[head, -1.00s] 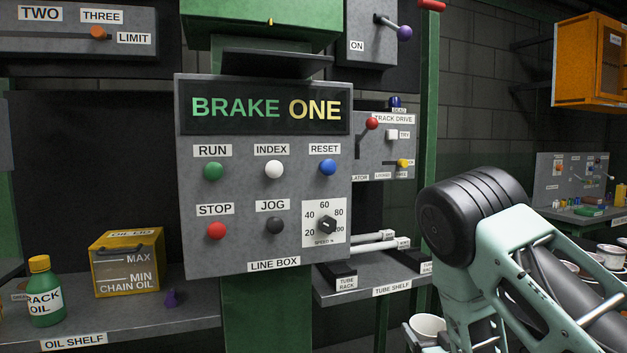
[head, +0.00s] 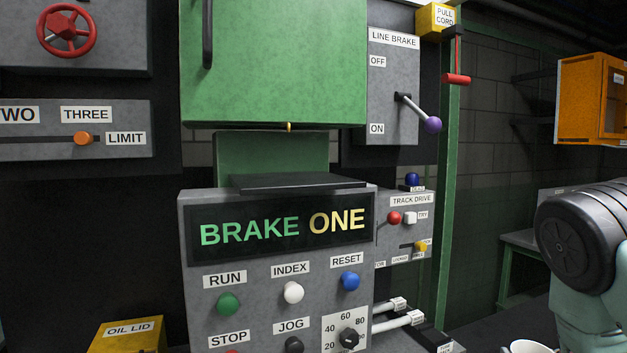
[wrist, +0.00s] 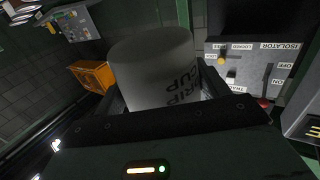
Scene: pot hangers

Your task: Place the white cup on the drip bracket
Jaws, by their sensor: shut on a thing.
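The white cup (wrist: 150,65), with dark lettering that reads as DRIP CUP, sits between the fingers of my gripper (wrist: 160,98) in the wrist view. My gripper is shut on it. In the head view only the cup's pale rim (head: 530,346) shows at the bottom edge, below and left of my arm's dark joint. My gripper is out of the head view. I cannot make out any part labelled as a drip bracket in either view.
The BRAKE ONE line box (head: 190,300) stands in the centre, below a green cabinet (head: 275,70). The line brake panel (head: 385,95) has a protruding purple-knobbed lever (head: 431,124). A track drive panel (head: 405,235) and white tubes (head: 393,322) lie right of the box. An orange cabinet (head: 590,95) hangs far right.

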